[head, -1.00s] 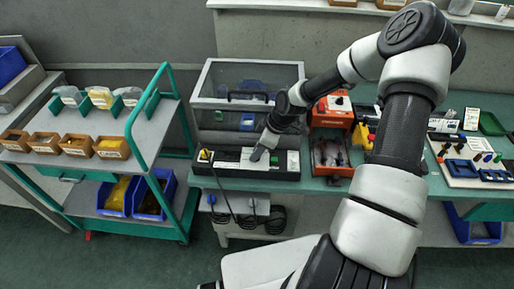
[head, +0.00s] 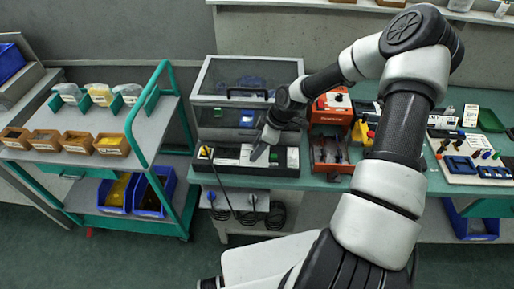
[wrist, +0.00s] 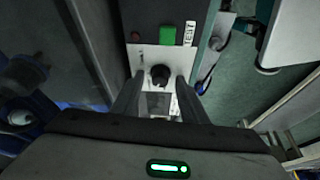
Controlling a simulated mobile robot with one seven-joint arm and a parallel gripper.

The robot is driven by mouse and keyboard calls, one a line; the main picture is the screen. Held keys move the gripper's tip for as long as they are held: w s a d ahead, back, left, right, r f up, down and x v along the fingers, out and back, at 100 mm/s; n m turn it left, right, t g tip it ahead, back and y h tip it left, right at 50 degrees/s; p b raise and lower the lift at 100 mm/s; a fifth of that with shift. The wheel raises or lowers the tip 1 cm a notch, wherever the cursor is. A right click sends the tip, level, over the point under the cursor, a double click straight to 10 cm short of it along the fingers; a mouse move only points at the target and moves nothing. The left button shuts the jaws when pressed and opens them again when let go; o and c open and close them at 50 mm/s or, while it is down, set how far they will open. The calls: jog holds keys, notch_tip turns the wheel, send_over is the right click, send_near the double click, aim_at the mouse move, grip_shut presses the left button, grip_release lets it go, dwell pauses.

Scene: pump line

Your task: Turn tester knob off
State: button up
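The tester is a long black box with a pale panel (head: 230,154) at the front edge of the green bench. In the wrist view its black round knob (wrist: 160,75) stands on a light plate. A green button (wrist: 167,35), a small dark red lamp (wrist: 135,37) and a TEST label (wrist: 190,33) are beyond it. My gripper (wrist: 159,82) is open, with one finger on each side of the knob; I cannot tell whether they touch it. In the head view my gripper (head: 258,150) is low over the tester, and the knob is hidden.
A clear-lidded case (head: 245,80) stands behind the tester. An orange unit (head: 330,110) is just right of it. A cable hangs over the bench front to black coils (head: 275,215) below. A green-framed cart (head: 165,110) with bins is at the left.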

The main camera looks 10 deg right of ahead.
jog(key=v, duration=1.7)
jog(key=shift+r+p, duration=0.15)
jog(key=shift+p, duration=0.25)
jog(key=shift+s+d, duration=0.1)
notch_tip(320, 180, down, 5)
jog(key=a+m+g+h+b, duration=0.1)
jog(key=a+m+g+b, duration=0.15)
jog(key=m, duration=0.35)
jog(key=w+a+r+m+h+b, duration=0.35)
jog(key=r+m, duration=0.25)
jog(key=m, duration=1.2)
jog(key=shift+t+y, duration=0.25)
jog(key=shift+t, duration=0.1)
jog(key=f, duration=0.5)
jog(key=f+b, duration=0.1)
jog(key=f, duration=0.5)
jog(key=a+f+b, duration=0.1)
jog(key=f, duration=0.5)
jog(key=shift+s, duration=0.25)
jog(key=shift+c, duration=0.5)
